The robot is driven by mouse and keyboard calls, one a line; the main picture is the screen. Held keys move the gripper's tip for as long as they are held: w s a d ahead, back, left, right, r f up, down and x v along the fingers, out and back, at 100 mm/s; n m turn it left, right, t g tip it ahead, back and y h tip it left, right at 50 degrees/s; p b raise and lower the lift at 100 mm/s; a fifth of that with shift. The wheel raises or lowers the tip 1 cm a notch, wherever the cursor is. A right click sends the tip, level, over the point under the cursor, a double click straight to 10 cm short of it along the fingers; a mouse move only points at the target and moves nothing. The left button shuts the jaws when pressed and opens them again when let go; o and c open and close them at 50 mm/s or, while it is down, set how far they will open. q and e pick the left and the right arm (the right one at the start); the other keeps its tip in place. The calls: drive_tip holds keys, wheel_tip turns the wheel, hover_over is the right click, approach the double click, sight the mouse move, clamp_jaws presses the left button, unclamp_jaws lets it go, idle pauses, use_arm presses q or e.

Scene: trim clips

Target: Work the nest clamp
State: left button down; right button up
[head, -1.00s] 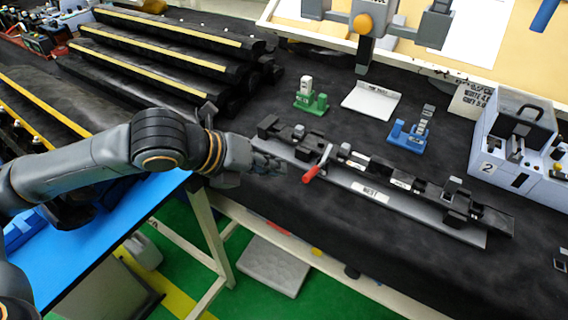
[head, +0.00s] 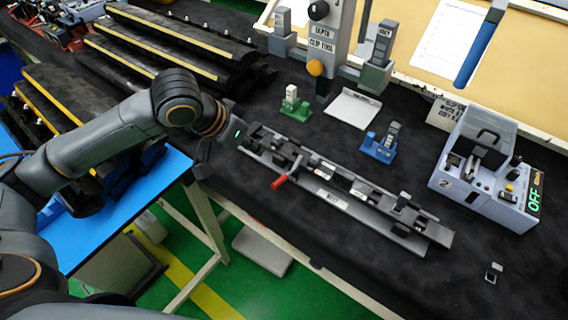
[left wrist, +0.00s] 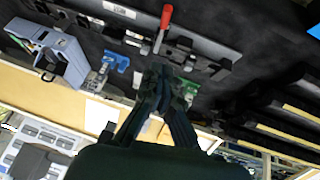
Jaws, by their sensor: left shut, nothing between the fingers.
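The nest (head: 331,199) is a long grey rail with black blocks, lying along the table's front part. Its clamp has a red lever handle (head: 279,182) that sticks out over the rail's front side. The red handle (left wrist: 166,16) also shows in the left wrist view, beyond my fingertips and apart from them. My left gripper (head: 239,134) is at the rail's left end in the head view; its fingers are hard to make out there. In the left wrist view my left gripper (left wrist: 160,80) is shut and empty. My right gripper is not in view.
A green stand (head: 296,108), a blue stand (head: 379,148) and a white plate (head: 352,107) stand behind the nest. A depth clip tool (head: 328,35) rises at the back. A grey box (head: 485,175) reading OFF is at right. Black ridged racks (head: 170,45) lie left.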

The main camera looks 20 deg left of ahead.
use_arm(q)
drive_tip(key=n, duration=0.1)
drive_tip(key=p, duration=0.2)
hover_over(283, 176)
drive_tip(key=s+a, duration=0.2)
wheel_tip(283, 176, down, 8)
wheel_tip(283, 176, down, 3)
drive_tip(key=shift+s+d+f+p, duration=0.1)
drive_tip(key=shift+d+p, duration=0.05)
drive_tip(key=shift+p, duration=0.5)
drive_tip(key=shift+s+f, duration=0.2)
drive_tip(key=shift+f, duration=0.3)
drive_tip(key=shift+d, duration=0.1)
drive_tip(key=shift+w+f, duration=0.1)
